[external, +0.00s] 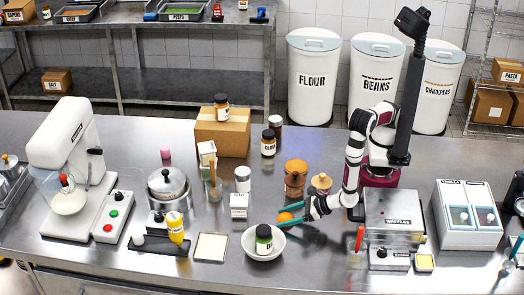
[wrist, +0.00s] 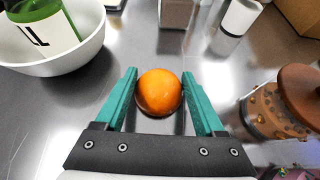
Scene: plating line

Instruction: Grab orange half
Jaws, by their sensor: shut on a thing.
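The orange half (wrist: 158,92) sits between the two teal fingers of my gripper (wrist: 160,88) in the wrist view, with its rounded peel side showing. Its cut face is hidden. My gripper is shut on it, low over the steel counter. In the external view the orange half (external: 286,217) shows as a small orange patch between the teal fingers of my gripper (external: 283,217), just behind the white bowl. Whether it touches the counter I cannot tell.
Some bare counter lies right of the bowl.

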